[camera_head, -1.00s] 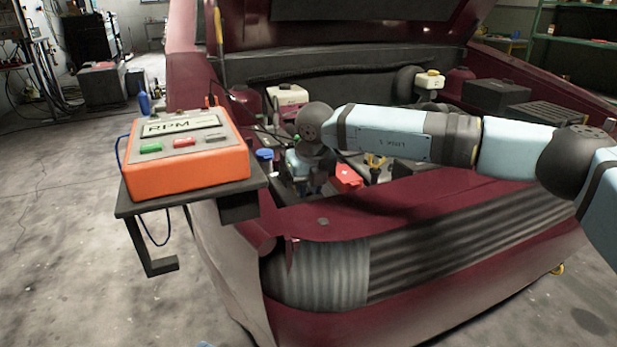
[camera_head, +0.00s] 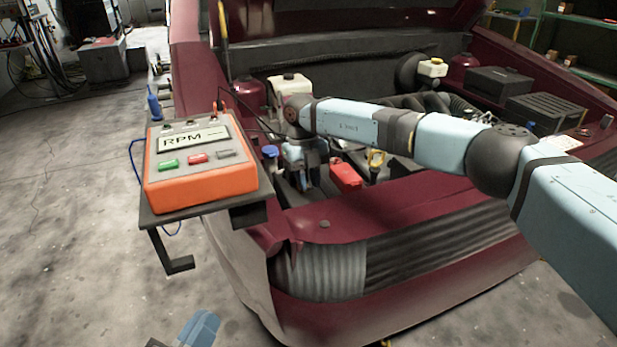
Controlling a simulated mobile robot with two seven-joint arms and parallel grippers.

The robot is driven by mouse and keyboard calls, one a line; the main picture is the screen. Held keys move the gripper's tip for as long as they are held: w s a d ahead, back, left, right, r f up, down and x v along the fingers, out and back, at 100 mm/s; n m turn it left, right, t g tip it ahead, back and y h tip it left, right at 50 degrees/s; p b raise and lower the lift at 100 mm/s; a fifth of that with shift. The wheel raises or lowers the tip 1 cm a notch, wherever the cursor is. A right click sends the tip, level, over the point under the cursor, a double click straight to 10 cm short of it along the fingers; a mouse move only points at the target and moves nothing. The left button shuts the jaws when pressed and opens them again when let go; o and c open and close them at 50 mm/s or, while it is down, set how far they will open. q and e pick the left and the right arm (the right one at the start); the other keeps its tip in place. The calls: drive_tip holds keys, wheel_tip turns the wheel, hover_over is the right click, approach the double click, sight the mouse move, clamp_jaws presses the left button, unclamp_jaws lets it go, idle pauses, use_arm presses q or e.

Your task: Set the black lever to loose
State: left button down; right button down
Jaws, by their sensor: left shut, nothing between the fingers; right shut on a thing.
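My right gripper (camera_head: 305,184) reaches down into the front left of the engine bay. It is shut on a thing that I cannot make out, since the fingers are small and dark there. I cannot pick out the black lever or read its setting; my wrist and dark parts cover that spot. At the bottom edge, a light blue part of my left arm shows. My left gripper (camera_head: 156,343) is a dark sliver beside it, mostly cut off, shut and empty, well in front of the car.
An orange RPM box (camera_head: 202,184) stands on a dark shelf (camera_head: 177,218) left of the bay. A red part (camera_head: 346,175), a yellow-topped dipstick (camera_head: 376,158) and a blue cap (camera_head: 270,152) lie close around my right gripper. The maroon front panel (camera_head: 400,208) borders the bay.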

drive_tip(key=c, duration=1)
unclamp_jaws()
drive_tip(key=shift+o, duration=0.2)
drive_tip(key=shift+r, duration=0.35)
drive_tip(key=p+v, duration=0.1)
drive_tip(key=v, duration=0.3)
drive_tip(key=shift+w+r, duration=0.15)
drive_tip(key=shift+r, duration=0.25)
use_arm(q)
wheel_tip(320, 180, down, 6)
drive_tip(key=a+g+y+p, duration=0.2)
drive_tip(key=shift+g, duration=0.4)
use_arm(e)
drive_tip(key=v, duration=0.8)
